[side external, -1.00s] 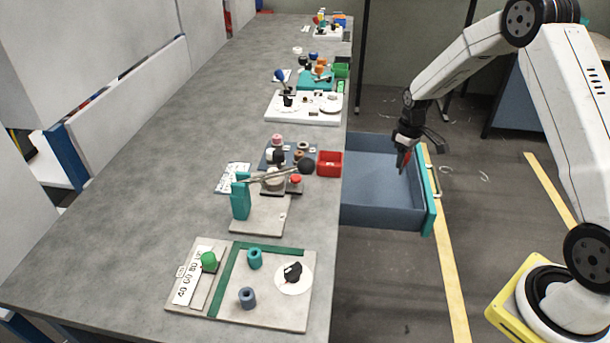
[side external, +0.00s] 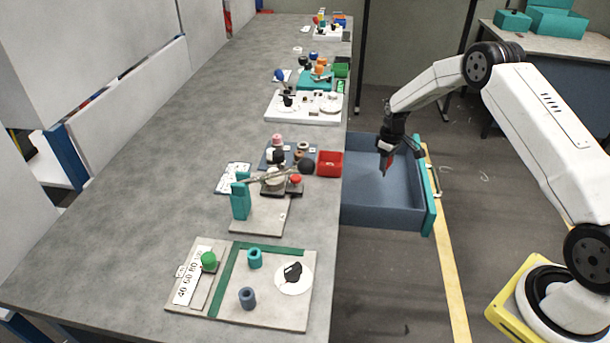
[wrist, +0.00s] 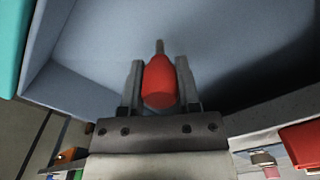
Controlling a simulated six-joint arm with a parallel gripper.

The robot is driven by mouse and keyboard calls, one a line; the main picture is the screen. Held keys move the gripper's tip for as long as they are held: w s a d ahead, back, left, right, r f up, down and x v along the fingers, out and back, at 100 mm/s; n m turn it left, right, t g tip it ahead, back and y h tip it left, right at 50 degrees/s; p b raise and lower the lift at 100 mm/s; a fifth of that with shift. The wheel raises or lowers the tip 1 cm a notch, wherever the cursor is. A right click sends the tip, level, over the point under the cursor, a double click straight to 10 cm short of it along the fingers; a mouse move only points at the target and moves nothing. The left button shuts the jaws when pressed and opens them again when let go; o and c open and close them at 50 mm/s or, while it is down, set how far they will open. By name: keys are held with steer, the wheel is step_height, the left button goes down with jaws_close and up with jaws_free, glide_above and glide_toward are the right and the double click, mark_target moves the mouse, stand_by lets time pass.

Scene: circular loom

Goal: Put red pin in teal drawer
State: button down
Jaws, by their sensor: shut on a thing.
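The red pin (wrist: 158,84) is held between the two fingers of my gripper (wrist: 160,90) in the wrist view, with a thin grey tip pointing away. In the side view my gripper (side external: 386,158) points down over the open drawer, and the red pin (side external: 385,164) shows at its fingertips. The teal drawer (side external: 429,195) is pulled out from the table's right side; it has a teal front and a blue-grey inside. The drawer floor looks empty. How far the pin is above the floor is hard to tell.
The grey table (side external: 150,180) runs along the left of the drawer. A red bin (side external: 329,163) stands near the table edge beside the drawer. Boards with knobs, pegs and a lever line the table. The drawer walls surround the space under my gripper.

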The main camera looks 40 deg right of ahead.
steer(key=shift+w+f, duration=0.2)
steer(key=shift+f, duration=1.55)
steer(key=shift+f, duration=0.1)
steer(key=shift+c, duration=1.6)
jaws_free()
step_height(320, 180, up, 12)
steer(key=shift+d+f, duration=0.1)
steer(key=shift+f, duration=0.05)
steer(key=shift+r, duration=0.25)
